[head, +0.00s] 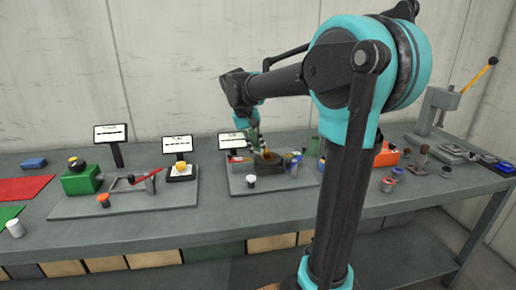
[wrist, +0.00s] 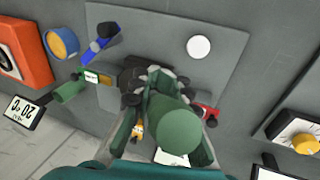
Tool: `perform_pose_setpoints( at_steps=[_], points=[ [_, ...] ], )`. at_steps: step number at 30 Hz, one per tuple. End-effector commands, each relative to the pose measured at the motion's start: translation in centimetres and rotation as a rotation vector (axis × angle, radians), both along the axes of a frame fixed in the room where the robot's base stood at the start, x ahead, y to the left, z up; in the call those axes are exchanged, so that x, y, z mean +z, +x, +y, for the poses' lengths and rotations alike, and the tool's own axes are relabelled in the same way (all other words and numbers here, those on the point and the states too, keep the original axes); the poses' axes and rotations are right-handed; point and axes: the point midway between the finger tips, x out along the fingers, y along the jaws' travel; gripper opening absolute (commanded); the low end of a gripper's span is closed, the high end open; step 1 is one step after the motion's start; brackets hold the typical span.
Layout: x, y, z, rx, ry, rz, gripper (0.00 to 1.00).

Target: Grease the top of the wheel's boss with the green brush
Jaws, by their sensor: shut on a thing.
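In the wrist view my gripper (wrist: 165,90) is shut on a green cylindrical handle, which I take for the green brush (wrist: 178,130). The handle's end faces the camera and hides the brush's far tip. My gripper (head: 254,140) is just above the wheel's left side. In the wrist view the gripper and brush cover most of the wheel. I cannot tell whether the brush touches the boss.
The grey plate (wrist: 225,70) also carries a white-topped knob (wrist: 199,47), a blue part (wrist: 100,45) and a red part (wrist: 207,112). A small screen (head: 231,140) stands behind.

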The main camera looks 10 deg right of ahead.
Motion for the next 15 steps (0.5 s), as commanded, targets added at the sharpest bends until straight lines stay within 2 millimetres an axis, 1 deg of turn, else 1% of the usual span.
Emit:
perform_pose_setpoints(
  at_steps=[9,15],
  points=[
    [1.0,1.2,-1.9,-0.002,0.000,-0.001,0.00],
    [1.5,1.8,-2.9,-0.001,0.000,0.000,0.00]
  ],
)
